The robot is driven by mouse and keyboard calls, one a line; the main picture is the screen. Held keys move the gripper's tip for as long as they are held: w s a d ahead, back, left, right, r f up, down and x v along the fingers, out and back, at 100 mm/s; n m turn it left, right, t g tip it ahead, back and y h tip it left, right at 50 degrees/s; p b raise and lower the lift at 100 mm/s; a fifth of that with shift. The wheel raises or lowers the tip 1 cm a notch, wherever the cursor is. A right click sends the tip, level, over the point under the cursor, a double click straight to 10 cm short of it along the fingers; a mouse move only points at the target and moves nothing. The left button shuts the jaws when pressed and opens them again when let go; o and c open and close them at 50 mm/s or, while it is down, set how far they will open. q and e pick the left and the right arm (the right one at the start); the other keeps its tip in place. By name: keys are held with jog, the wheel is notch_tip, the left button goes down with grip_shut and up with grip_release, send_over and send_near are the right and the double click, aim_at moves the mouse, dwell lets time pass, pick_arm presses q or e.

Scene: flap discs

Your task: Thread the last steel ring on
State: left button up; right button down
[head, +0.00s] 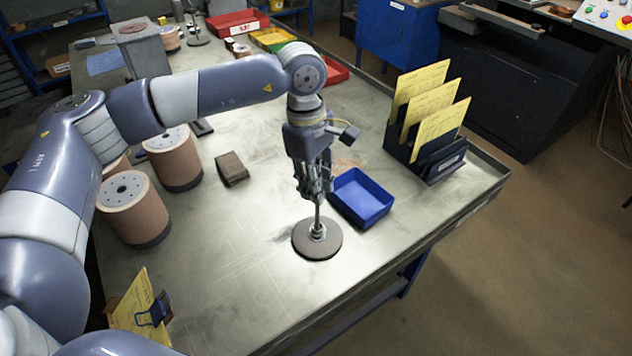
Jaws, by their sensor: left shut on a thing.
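A thin upright spindle stands on a round dark base (303,246) near the front middle of the bench. Pale metal shows around the foot of the spindle (317,231), but I cannot count the rings there. My left gripper (316,191) points straight down over the spindle, its fingers shut at the spindle's upper end. The steel ring in its fingers is too small and hidden to make out, so I cannot tell whether it is around the spindle or above it. A blue tray (362,198) just right of the gripper looks empty. My right gripper is out of view.
Brown disc stacks (133,212) and a dark brown block (231,168) stand to the left. A rack (436,166) with yellow cards stands at the right edge. A clipped yellow card (132,302) is front left. Red bins (237,22) lie farther back.

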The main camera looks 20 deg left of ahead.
pick_arm(q)
jog(key=shift+f, duration=0.2)
jog(key=shift+f+b, duration=0.65)
jog(key=shift+b, duration=0.15)
notch_tip(320, 180, down, 9)
jog(key=b, duration=0.7)
jog(key=shift+r+b, duration=0.15)
jog(key=shift+b, duration=0.15)
jog(key=o, duration=0.8)
jog(key=shift+r, duration=0.1)
jog(key=r, duration=0.4)
jog(key=a+r, duration=0.1)
jog(key=r, duration=0.6)
jog(key=shift+w+a+r, duration=0.2)
jog(key=shift+r, duration=0.2)
